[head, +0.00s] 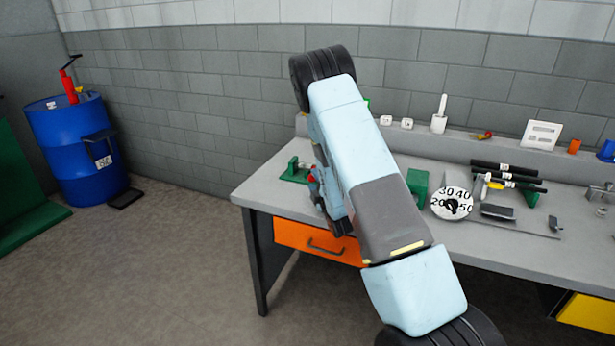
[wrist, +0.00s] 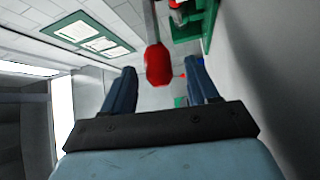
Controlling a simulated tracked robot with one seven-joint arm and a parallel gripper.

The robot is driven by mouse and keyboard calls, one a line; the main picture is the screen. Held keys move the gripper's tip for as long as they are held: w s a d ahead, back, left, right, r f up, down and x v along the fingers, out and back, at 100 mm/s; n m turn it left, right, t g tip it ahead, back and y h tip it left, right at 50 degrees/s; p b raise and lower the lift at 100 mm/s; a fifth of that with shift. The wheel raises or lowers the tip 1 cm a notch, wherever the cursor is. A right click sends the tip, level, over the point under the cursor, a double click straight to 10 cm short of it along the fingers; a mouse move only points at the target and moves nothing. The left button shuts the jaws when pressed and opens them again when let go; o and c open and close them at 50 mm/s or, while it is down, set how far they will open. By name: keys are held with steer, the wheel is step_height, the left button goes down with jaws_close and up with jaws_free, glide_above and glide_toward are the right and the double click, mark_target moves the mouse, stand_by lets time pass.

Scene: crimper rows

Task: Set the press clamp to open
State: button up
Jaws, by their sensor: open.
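The press clamp appears to be the green fixture (head: 295,172) at the left end of the workbench, partly hidden by my arm in the head view. In the wrist view, a grey lever with a red grip (wrist: 158,66) hangs beside a green bracket (wrist: 208,28). My gripper (wrist: 163,70) is open, its two dark blue fingers on either side of the red grip in the picture. I cannot tell how deep the grip sits between them or whether they touch. The gripper is mostly hidden behind my arm in the head view.
The grey workbench (head: 270,190) has an orange drawer (head: 315,243). A dial (head: 452,203), black rods (head: 505,170) and other small parts lie to the right. A blue barrel (head: 72,150) stands at left. The floor between barrel and bench is clear.

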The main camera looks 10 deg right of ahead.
mark_target(310, 175)
steer(key=shift+w+a+r, duration=0.1)
steer(key=shift+w+a, duration=0.1)
steer(key=shift+w, duration=0.95)
steer(key=shift+w+a+r, duration=0.1)
steer(key=shift+w+a, duration=0.05)
steer(key=shift+w, duration=1)
steer(key=shift+c, duration=0.2)
steer(key=shift+s, duration=0.1)
jaws_close()
steer(key=shift+a, duration=0.4)
